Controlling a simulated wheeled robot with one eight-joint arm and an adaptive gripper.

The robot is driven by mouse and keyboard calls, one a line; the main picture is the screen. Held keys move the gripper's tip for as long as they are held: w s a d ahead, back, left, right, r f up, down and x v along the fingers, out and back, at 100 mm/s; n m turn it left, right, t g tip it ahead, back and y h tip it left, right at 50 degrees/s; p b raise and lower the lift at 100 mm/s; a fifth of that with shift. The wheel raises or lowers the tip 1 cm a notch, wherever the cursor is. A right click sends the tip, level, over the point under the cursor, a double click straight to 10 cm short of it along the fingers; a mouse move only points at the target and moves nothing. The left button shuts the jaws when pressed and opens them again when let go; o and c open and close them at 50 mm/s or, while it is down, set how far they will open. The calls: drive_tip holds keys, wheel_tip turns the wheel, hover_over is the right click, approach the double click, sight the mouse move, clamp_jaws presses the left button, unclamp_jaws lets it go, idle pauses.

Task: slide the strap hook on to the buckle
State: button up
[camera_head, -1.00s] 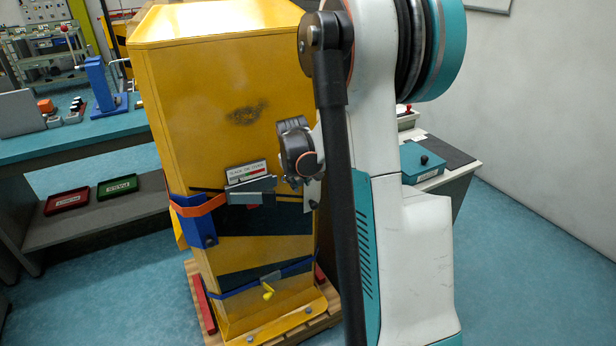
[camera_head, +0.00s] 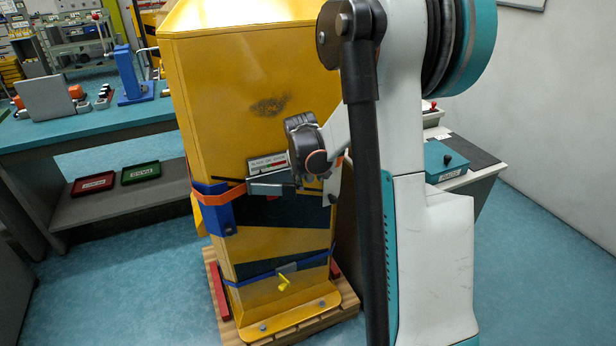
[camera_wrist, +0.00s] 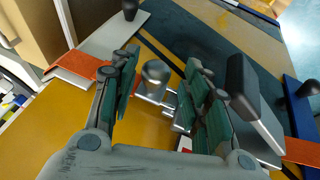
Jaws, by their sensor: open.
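The yellow cabinet (camera_head: 265,75) has an orange strap (camera_head: 212,197) around it at mid height. The strap shows on both sides in the wrist view (camera_wrist: 82,66). A grey metal buckle (camera_head: 270,187) sits on the cabinet front; its lever with a dark handle (camera_wrist: 248,95) shows right of my fingers. My gripper (camera_wrist: 158,72) is open above the cabinet front. A rounded metal post (camera_wrist: 155,74) appears between its two fingers; I cannot tell whether they touch it, or which piece is the hook. In the head view, my gripper's body (camera_head: 308,148) partly covers the buckle area.
A blue bracket (camera_head: 221,216) is on the cabinet's left edge. A pale plate with a black knob (camera_wrist: 113,37) lies beside the strap. A lower blue strap (camera_head: 250,279) crosses the cabinet, which stands on a wooden pallet (camera_head: 345,300). Benches flank it.

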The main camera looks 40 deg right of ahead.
drive_tip(key=v, duration=1.2)
drive_tip(key=shift+a, duration=0.1)
